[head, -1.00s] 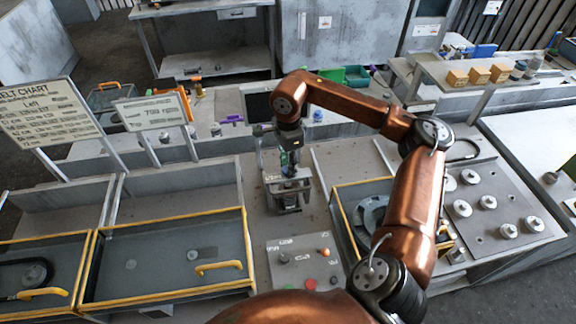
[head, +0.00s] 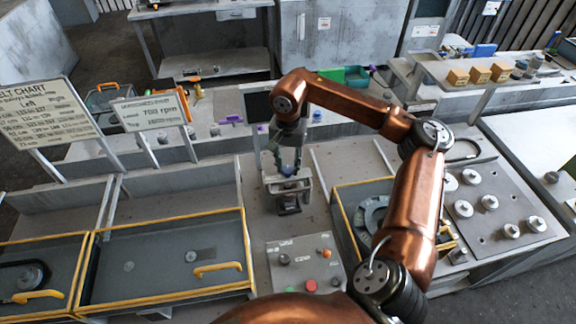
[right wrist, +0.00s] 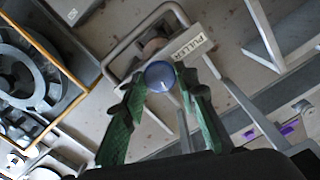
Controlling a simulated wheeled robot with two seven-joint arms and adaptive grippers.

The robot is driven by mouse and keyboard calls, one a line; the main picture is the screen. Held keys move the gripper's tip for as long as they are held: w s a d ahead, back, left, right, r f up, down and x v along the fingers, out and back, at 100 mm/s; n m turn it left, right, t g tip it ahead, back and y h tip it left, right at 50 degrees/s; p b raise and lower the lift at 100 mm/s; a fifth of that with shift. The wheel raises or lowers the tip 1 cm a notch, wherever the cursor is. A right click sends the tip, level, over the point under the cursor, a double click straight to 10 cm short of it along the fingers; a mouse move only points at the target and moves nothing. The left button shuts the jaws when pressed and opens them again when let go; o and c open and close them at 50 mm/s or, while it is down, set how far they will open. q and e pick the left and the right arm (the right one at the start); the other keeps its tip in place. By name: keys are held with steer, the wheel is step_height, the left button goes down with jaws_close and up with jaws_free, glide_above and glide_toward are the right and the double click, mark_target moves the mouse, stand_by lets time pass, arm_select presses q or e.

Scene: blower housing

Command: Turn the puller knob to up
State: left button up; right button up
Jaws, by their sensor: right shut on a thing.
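The puller (head: 289,198) is a small grey metal frame that stands on the bench in the middle of the head view. The right wrist view shows its frame and its label reading PULLER (right wrist: 188,47). The puller knob (right wrist: 160,76) is a round, blue-grey ball on top of the puller. My right gripper (head: 287,171) points down onto the puller from above. Its green fingers (right wrist: 161,84) are shut on the knob, one on each side. The knob's turn position cannot be read clearly. My left gripper is not in view.
A panel with knobs and buttons (head: 306,263) lies in front of the puller. Yellow-edged trays (head: 166,297) stand at the left, and another yellow-edged bin (head: 340,206) at the right. A plate with several metal posts (head: 515,245) is farther right. Chart signs (head: 150,114) stand at the back left.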

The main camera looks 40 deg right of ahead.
mark_target(288, 169)
steer(key=shift+n, duration=0.8)
steer(key=shift+o, duration=0.2)
steer(key=shift+c, duration=0.2)
steer(key=o, duration=1.2)
steer(key=shift+c, duration=0.2)
step_height(288, 169, up, 12)
